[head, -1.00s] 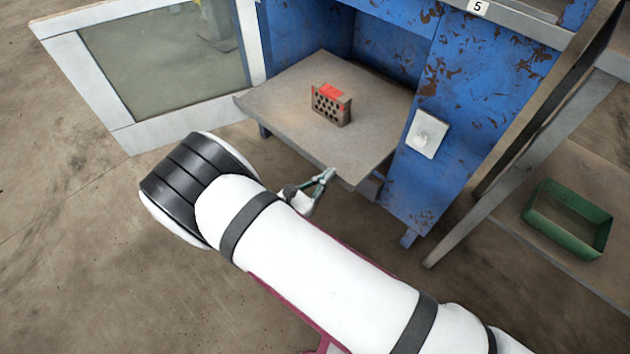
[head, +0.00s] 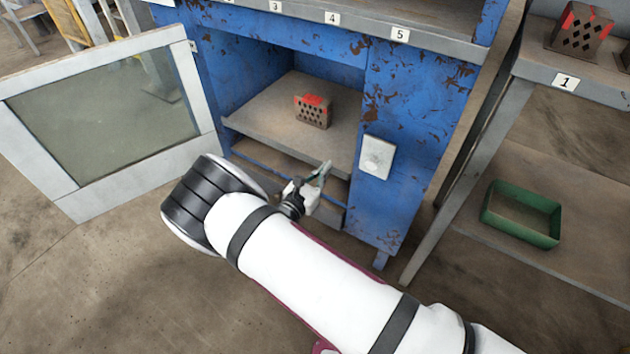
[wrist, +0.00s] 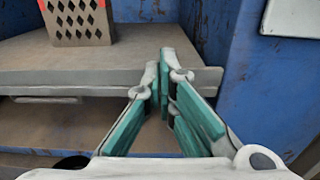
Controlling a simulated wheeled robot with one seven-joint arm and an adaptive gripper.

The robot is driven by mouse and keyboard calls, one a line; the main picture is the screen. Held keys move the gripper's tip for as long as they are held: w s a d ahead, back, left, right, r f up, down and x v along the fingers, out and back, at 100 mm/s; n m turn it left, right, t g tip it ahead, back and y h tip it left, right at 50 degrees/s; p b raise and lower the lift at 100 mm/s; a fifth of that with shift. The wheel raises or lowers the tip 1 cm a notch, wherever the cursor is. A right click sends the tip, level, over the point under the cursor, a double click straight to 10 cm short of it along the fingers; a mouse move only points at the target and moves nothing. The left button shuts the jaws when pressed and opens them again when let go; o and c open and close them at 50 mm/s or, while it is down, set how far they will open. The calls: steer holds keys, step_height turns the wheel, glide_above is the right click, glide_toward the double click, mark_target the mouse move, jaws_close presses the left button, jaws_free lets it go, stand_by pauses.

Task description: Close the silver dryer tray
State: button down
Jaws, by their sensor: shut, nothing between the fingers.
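The silver dryer tray (head: 265,122) is a flat grey shelf in the opening of the blue dryer cabinet (head: 420,130). It now sits mostly within the cabinet, its front edge near the opening. A hollow brick (head: 313,112) with a red top patch and diamond holes stands upright on it. In the wrist view the tray's front edge (wrist: 100,82) runs across, with the brick (wrist: 78,20) at upper left. My gripper (head: 325,168) is shut and empty, its fingertips (wrist: 166,55) at the right part of the tray's front edge; I cannot tell whether they touch.
The glass-paned cabinet door (head: 110,110) stands open at the left. A white switch plate (head: 377,156) is on the cabinet's right front. At the right are a rack with a green bin (head: 521,214) and another brick (head: 580,38). The floor at lower left is clear.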

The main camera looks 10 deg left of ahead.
steer(key=shift+x, duration=1.1)
steer(key=shift+w+d+r, duration=0.1)
steer(key=shift+w+r, duration=0.05)
